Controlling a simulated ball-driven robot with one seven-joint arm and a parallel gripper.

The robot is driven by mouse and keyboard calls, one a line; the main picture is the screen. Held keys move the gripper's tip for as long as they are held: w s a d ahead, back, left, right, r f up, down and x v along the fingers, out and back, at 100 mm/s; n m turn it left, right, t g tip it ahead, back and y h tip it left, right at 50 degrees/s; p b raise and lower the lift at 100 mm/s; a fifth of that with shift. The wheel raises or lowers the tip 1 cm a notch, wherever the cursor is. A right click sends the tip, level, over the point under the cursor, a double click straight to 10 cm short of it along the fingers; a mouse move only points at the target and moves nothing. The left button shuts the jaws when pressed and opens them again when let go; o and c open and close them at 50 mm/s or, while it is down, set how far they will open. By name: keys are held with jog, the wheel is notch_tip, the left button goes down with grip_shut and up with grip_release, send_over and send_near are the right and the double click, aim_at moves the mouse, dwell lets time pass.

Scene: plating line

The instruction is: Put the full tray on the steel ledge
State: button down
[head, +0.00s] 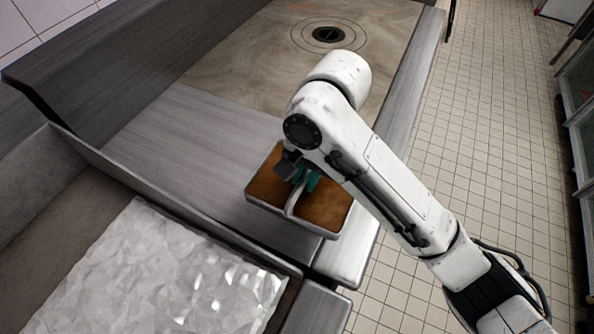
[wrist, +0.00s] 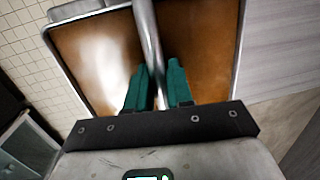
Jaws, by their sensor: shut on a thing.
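The tray (head: 288,218) is rectangular with a pale metal rim, a brown fill and a metal bar handle across its middle. My gripper (head: 304,180) is shut on that handle. In the wrist view my green fingers (wrist: 157,72) stand on either side of the bar, and the tray's rim (wrist: 90,9) shows around the brown surface. The steel ledge (head: 195,140) is the flat grey strip between the ice bin and the griddle. The tray looks level over its right part, near the front edge; I cannot tell whether it touches the steel.
An ice bin (head: 60,225) with ice (head: 160,275) lies at lower left, behind a raised steel lip. A brown plate with a round drain (head: 328,35) lies beyond the ledge. Tiled floor (head: 480,150) is at right. The ledge left of the tray is clear.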

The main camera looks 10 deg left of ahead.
jog(key=w+f+b, duration=0.4)
jog(key=w+f, duration=0.1)
jog(key=w+a+f+b, duration=0.1)
jog(key=w+f+b, duration=0.1)
jog(key=w, duration=0.1)
jog(key=shift+f+b, duration=0.2)
jog(key=shift+b, duration=0.15)
jog(key=shift+w+f, duration=0.1)
jog(key=shift+f, duration=1.45)
jog(key=c, duration=1)
grip_release()
jog(key=shift+f, duration=0.15)
notch_tip(320, 180, up, 12)
jog(key=d+p, duration=0.2)
jog(key=p, duration=0.2)
jog(key=shift+w+p, duration=0.25)
jog(key=shift+p, duration=0.05)
